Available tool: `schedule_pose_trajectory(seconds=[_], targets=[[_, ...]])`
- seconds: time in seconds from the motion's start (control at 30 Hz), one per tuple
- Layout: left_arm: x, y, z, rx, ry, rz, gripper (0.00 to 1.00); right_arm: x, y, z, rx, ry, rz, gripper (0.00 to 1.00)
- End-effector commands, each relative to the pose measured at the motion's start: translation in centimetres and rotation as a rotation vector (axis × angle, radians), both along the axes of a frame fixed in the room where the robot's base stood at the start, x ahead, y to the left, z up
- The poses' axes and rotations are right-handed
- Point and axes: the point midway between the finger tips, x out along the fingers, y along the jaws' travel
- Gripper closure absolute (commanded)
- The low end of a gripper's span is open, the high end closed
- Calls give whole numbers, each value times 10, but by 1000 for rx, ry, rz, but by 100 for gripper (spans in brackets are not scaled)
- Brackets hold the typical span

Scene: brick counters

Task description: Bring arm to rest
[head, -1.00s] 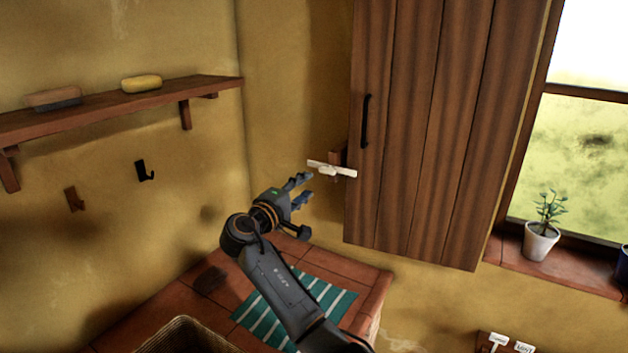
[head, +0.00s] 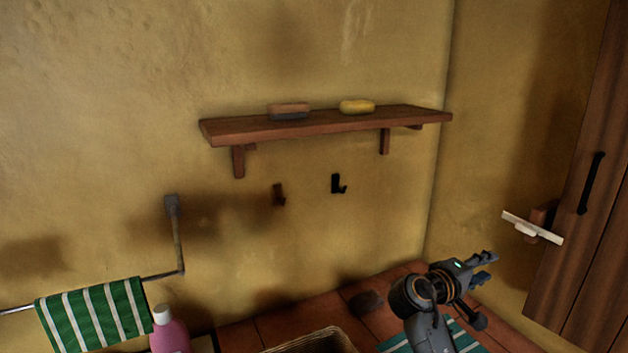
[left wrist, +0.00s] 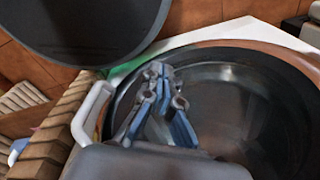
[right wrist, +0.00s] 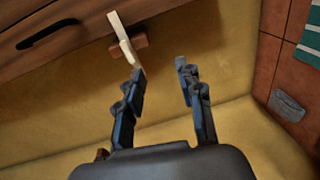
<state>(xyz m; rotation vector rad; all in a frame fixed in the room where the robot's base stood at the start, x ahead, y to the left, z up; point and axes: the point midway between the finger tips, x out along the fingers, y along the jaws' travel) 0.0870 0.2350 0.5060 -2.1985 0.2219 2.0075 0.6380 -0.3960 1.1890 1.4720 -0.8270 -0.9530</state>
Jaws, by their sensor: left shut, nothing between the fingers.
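My right gripper (head: 485,266) is at the lower right of the head view, left of the wooden cabinet. In the right wrist view its fingers (right wrist: 160,70) stand apart with nothing between them. A white bar on a wooden block (head: 533,229) lies beyond the fingertips, clear of them in the head view. My left gripper (left wrist: 157,72) shows only in the left wrist view. Its fingers are together and empty, in front of a dark round pan (left wrist: 255,100). I cannot tell how far above the pan they are.
A wall shelf (head: 330,126) holds a brush (head: 289,110) and a yellow sponge (head: 357,106). A wicker basket (head: 312,341) sits below. A green striped towel (head: 95,315) hangs beside a pink bottle (head: 169,332). The cabinet (head: 590,220) bounds the right side.

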Motion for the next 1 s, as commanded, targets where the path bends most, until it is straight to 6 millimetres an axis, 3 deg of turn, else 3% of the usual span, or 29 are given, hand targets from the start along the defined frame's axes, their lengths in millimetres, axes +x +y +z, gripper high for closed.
schedule_pose_trajectory(seconds=[0.03,0.2,0.4,0.5,0.7,1.0], targets=[[0,0,0,0,0,0,100,-12,4,-30,62,11,19,63],[0,0,0,0,-1,0,100,-66,28,-126,340,25,84,63],[0,0,0,0,-1,0,100,-154,73,-214,695,61,116,63],[0,0,0,0,-1,0,100,-204,98,-242,869,88,112,63],[0,0,0,0,-1,1,100,-275,138,-263,1110,133,87,63],[0,0,0,0,-1,1,100,-347,178,-263,1336,189,43,63]])
